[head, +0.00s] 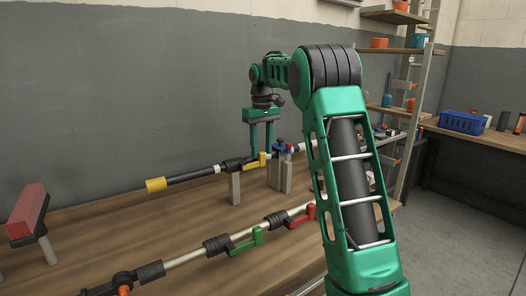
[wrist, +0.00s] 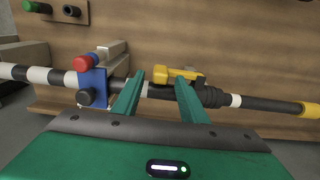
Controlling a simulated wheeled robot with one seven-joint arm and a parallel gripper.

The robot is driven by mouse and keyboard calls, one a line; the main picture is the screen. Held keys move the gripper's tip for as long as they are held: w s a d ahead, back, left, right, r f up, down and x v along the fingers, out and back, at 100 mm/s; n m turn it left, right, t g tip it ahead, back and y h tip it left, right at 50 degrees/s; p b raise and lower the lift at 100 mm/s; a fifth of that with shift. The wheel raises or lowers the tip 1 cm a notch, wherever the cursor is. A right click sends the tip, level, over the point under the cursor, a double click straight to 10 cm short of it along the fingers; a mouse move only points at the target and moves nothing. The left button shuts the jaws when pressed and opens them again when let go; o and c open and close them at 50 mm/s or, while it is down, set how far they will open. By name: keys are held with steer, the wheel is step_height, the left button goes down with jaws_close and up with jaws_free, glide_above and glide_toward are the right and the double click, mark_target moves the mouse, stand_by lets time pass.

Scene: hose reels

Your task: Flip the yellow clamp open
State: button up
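The yellow clamp (wrist: 176,73) sits on a dark collar of the rear hose, its lever lying roughly along the hose. It also shows in the head view (head: 256,161), just below my gripper (head: 262,151). In the wrist view my gripper (wrist: 160,75) is open, with two green fingers spread apart. The right fingertip overlaps the clamp's lever in the picture, and the left fingertip is just left of the lever's end. Nothing is held between the fingers. Whether a finger touches the lever, I cannot tell.
A blue bracket with red and black knobs (wrist: 92,85) stands close left of the fingers in the wrist view. In the head view a front hose carries a green clamp (head: 247,241) and a red clamp (head: 302,216). A red block (head: 27,204) stands at left. Bare wooden tabletop lies between.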

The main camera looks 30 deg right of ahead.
steer(key=shift+f, duration=0.4)
steer(key=shift+c, duration=0.3)
